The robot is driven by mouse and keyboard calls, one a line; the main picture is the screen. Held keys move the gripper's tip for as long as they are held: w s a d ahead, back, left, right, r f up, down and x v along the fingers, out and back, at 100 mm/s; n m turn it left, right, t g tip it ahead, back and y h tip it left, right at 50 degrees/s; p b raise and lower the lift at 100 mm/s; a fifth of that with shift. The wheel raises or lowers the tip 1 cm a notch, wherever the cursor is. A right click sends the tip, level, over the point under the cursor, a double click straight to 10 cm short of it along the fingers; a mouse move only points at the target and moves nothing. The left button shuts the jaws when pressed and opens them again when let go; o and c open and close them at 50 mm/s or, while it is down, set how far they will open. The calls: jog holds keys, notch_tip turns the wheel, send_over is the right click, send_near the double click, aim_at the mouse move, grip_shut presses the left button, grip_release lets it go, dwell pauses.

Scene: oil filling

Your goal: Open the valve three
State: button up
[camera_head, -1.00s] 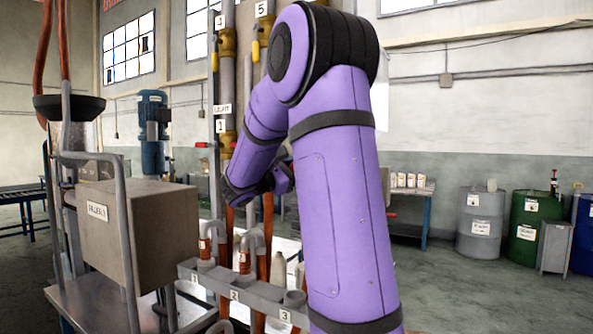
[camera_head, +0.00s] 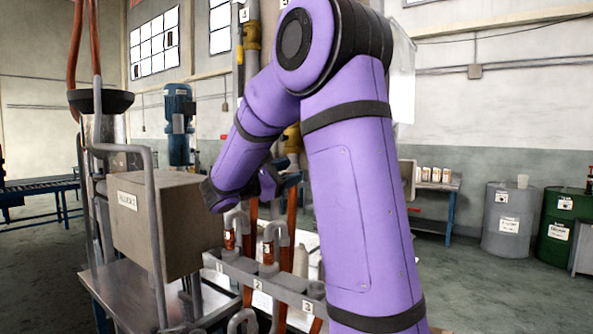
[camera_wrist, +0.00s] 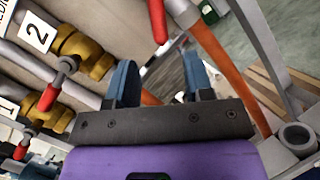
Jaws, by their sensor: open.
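My gripper (camera_wrist: 159,68) shows in the wrist view with two blue fingers apart and nothing between them. A brass valve (camera_wrist: 88,52) beside the number 2 plate has a red-tipped handle (camera_wrist: 68,66). Below it is another brass valve (camera_wrist: 45,110) near a number 1 plate, also with a red handle.
An orange pipe (camera_wrist: 222,65) runs close to the right finger. A grey open pipe end (camera_wrist: 298,136) is at lower right. In the head view a numbered pipe rack (camera_head: 262,285) and a steel box (camera_head: 165,222) stand close to my arm; drums (camera_head: 510,220) are farther right.

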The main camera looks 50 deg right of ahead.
jog(key=shift+c, duration=0.2)
jog(key=c, duration=0.3)
jog(key=shift+w+a+r+m, duration=0.1)
jog(key=shift+w+r+m, duration=0.15)
jog(key=shift+m, duration=0.25)
jog(key=c, duration=0.4)
jog(key=r+m+y, duration=0.1)
jog(key=m, duration=0.1)
jog(key=w+r+m+y, duration=0.1)
jog(key=m, duration=0.2)
jog(key=w+r+m, duration=0.1)
jog(key=r+m, duration=0.1)
jog(key=shift+w+a+g+y, duration=0.15)
jog(key=shift+a+g+y, duration=0.25)
grip_shut()
notch_tip(320, 180, up, 5)
jog(key=w+a+m+t+y, duration=0.1)
jog(key=w+a+m+y, duration=0.15)
jog(key=m, duration=0.65)
jog(key=s+d+f+m+y, duration=0.1)
jog(key=s+d+f, duration=0.4)
jog(key=d, duration=0.4)
jog(key=shift+s+d+f, duration=0.15)
jog(key=shift+s+d, duration=0.15)
jog(key=shift+s, duration=0.2)
